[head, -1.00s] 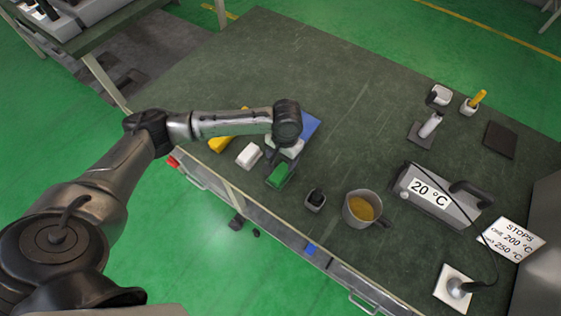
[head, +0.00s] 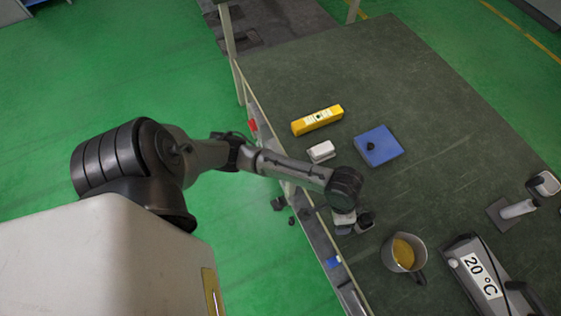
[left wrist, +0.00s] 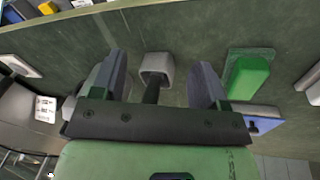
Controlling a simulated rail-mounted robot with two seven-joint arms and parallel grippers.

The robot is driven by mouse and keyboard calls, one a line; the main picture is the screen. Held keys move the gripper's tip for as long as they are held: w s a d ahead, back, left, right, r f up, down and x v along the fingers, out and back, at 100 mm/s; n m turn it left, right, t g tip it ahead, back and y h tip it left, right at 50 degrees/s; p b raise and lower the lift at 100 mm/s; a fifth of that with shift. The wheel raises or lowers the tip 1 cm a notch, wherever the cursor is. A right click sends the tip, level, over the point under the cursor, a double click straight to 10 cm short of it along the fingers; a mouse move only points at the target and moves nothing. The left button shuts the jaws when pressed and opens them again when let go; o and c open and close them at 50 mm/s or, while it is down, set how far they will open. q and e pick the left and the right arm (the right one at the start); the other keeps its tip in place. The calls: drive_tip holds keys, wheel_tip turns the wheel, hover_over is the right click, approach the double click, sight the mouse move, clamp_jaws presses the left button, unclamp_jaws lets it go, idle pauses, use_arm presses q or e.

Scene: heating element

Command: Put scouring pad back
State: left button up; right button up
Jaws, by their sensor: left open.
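A green block (left wrist: 248,78), which looks like the scouring pad, lies on a flat green piece on the table in the left wrist view. In the head view my left arm hides it. My left gripper (left wrist: 157,85) is open, with its fingers spread above a small grey holder (left wrist: 158,64) that has a dark stem. The green block lies outside the fingers, to their right. In the head view my left gripper (head: 345,217) is near the table's front edge, beside that holder (head: 364,222). I cannot tell whether it touches the holder. My right gripper is not in view.
A yellow block (head: 317,120), a white block (head: 321,152) and a blue pad (head: 379,147) with a black knob lie nearby. A mug (head: 404,253) of yellow liquid and the 20 °C heater (head: 478,275) stand right. The far table is clear.

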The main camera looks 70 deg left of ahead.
use_arm(q)
drive_tip(key=s+a+t+y, duration=0.1)
drive_tip(key=s+a, duration=0.1)
drive_tip(key=s, duration=0.6)
drive_tip(key=s+a+t+y, duration=0.1)
drive_tip(key=s+a, duration=0.2)
drive_tip(key=s, duration=0.4)
drive_tip(key=shift+s+a+f+n+t, duration=0.2)
drive_tip(key=shift+s+f+n+t, duration=0.1)
drive_tip(key=shift+s+n, duration=0.1)
idle(0.9)
